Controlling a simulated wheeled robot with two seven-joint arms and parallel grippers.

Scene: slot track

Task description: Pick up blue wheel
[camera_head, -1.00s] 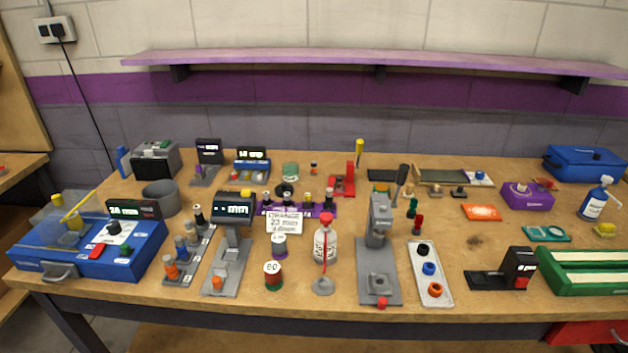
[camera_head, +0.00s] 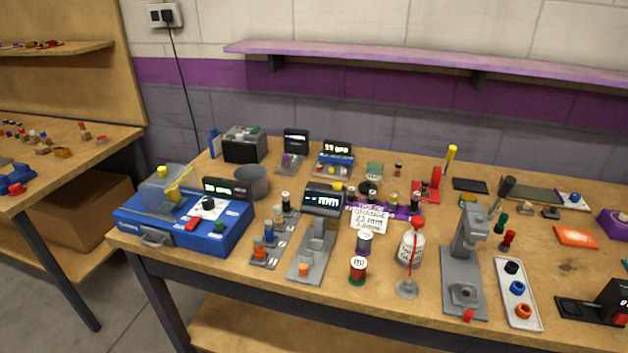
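A small blue wheel (camera_head: 517,288) sits in the middle of a narrow white tray (camera_head: 529,318) at the front right of the bench. A black wheel (camera_head: 512,267) lies behind it on the same tray and an orange wheel (camera_head: 523,311) in front of it. The blue wheel is uncovered and nothing touches it from above. Neither of my grippers shows in the view.
A grey press (camera_head: 464,265) stands just left of the tray. A black device (camera_head: 606,302) is to its right. A red-topped bottle (camera_head: 411,248), a grey stand (camera_head: 317,245) and a blue machine (camera_head: 180,222) fill the bench leftward.

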